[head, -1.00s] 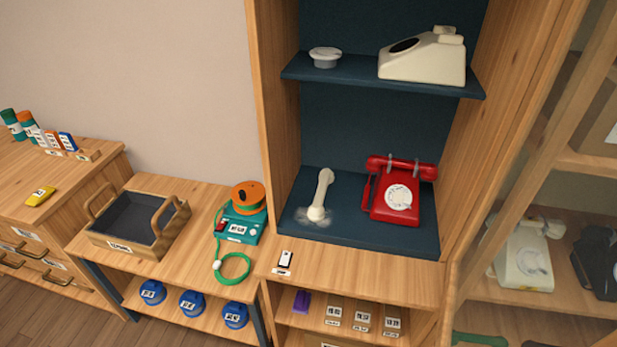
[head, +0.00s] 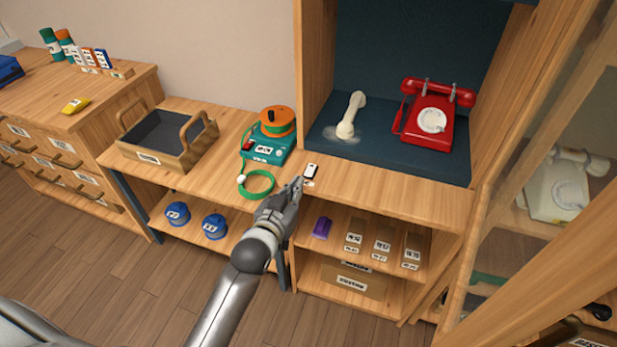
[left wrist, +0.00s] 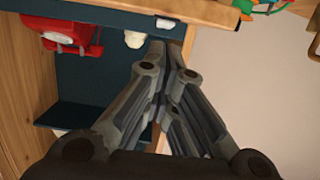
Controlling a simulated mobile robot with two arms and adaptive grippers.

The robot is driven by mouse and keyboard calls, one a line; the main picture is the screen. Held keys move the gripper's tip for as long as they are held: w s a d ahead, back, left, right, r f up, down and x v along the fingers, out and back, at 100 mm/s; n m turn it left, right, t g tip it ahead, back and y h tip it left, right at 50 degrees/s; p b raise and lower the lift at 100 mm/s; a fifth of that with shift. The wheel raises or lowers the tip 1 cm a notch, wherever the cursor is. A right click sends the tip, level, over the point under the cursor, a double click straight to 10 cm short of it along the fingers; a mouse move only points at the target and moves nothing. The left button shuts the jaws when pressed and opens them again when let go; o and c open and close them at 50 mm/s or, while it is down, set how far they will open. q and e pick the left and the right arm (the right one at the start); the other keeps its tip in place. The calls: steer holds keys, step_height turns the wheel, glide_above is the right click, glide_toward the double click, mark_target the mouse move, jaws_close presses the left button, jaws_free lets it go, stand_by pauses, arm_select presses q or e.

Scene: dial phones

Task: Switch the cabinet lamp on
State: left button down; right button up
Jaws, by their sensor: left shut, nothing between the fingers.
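A small switch (head: 311,170), dark with a white face and a label in front of it, sits on the wooden ledge (head: 390,195) of the cabinet, below the dark blue compartment. My left gripper (head: 298,183) is shut and empty, with its tips just left of the switch and very close to it. I cannot tell whether they touch. In the left wrist view the closed fingers (left wrist: 172,48) point toward the ledge, and a small white patch (left wrist: 165,22) shows just past the tips. The cabinet lamp itself is not in view. My right gripper is not in view.
A red dial phone (head: 432,115) and a cream handset (head: 351,115) rest in the blue compartment. A teal device with an orange reel (head: 277,121) and green cord stands left of the ledge. A tray (head: 190,160) is farther left. A glass door (head: 540,120) is at right.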

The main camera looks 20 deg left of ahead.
arm_select(q)
step_height(320, 180, up, 4)
steer(key=t, duration=0.1)
glide_above(310, 169)
steer(key=s, duration=0.2)
steer(key=shift+w+f, duration=0.1)
steer(key=shift+f, duration=0.1)
steer(key=f, duration=0.2)
steer(key=shift+w+f, duration=0.4)
steer(key=shift+f, duration=0.65)
steer(key=g+p, duration=0.1)
steer(key=p, duration=0.4)
steer(key=shift+w+g, duration=0.3)
steer(key=shift+g, duration=0.1)
steer(key=shift+f+g+p, duration=0.15)
steer(key=shift+g+p, duration=0.15)
steer(key=shift+p, duration=0.2)
steer(key=shift+w+f, duration=0.15)
steer(key=shift+f, duration=0.1)
